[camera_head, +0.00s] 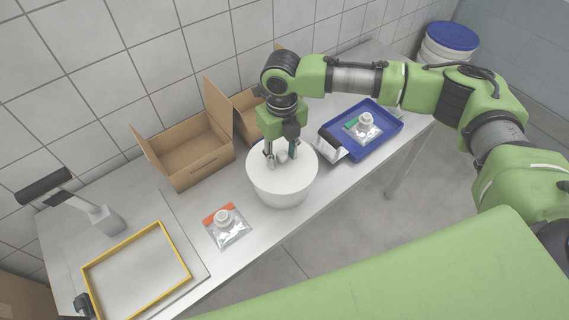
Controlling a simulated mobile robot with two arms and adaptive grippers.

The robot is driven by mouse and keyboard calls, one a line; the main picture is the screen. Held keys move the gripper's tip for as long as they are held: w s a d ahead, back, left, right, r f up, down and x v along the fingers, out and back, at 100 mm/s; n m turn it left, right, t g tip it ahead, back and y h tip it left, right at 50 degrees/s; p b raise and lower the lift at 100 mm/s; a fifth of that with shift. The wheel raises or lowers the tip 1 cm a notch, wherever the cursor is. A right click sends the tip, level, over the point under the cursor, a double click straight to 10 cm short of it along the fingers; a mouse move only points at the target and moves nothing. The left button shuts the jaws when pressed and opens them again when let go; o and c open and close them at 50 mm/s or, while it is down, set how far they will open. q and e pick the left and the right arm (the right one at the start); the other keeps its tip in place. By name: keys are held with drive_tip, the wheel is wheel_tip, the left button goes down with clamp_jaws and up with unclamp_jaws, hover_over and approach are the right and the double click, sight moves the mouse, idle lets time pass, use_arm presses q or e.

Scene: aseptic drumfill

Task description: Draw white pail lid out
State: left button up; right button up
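A white pail (283,194) stands on the steel table near its front edge. Its white lid (262,177) lies on top of it, with a small pale knob or fitting near the middle. My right gripper (281,157) points straight down over the lid, with its fingers on either side of the knob and their tips at or just above the lid. Whether the fingers touch the knob is too small to tell. My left gripper is not in view.
Open cardboard boxes (196,155) stand behind the pail. A blue tray (387,133) with a bagged white part is to the right. Another bagged part (226,224) with an orange strip lies left of the pail. A yellow frame (138,262) and a heat-sealer-like device (98,212) are far left.

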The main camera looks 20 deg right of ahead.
sight(282, 153)
drive_tip(key=shift+s+f, duration=0.4)
drive_tip(key=shift+f, duration=0.2)
clamp_jaws()
drive_tip(key=shift+w+r+p, duration=0.15)
drive_tip(key=shift+r+p, duration=0.3)
drive_tip(key=shift+p, duration=0.25)
drive_tip(key=shift+w+d+r, duration=0.1)
drive_tip(key=shift+w+r, duration=0.05)
drive_tip(key=shift+r, duration=0.1)
drive_tip(key=shift+r, duration=0.1)
drive_tip(key=shift+r+p, duration=1.9)
drive_tip(key=shift+p, duration=0.5)
